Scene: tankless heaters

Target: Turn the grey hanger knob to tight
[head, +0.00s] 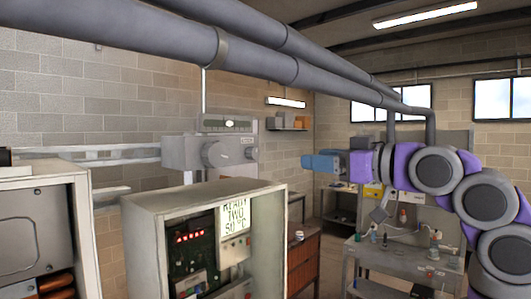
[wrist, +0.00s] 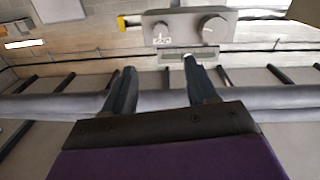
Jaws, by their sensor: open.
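The round grey knob (head: 215,153) sits on the front of a grey wall box (head: 182,153) in the head view, left of centre. In the wrist view the box's face (wrist: 187,18) is near the top edge, with a larger round knob (wrist: 212,28) on the right and a smaller one (wrist: 160,32) on the left. I cannot read the knob's setting. My gripper (head: 312,162) is right of the box in the head view, with blue fingers pointing left. In the wrist view my gripper (wrist: 159,64) has its two fingers apart, with nothing held between them, away from the knobs.
Thick grey pipes (head: 265,62) run overhead across the head view. An open-fronted heater cabinet (head: 264,215) with a lit display stands below the box. Another cabinet (head: 81,225) is at the left. A workbench (head: 400,255) with small items stands at the right.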

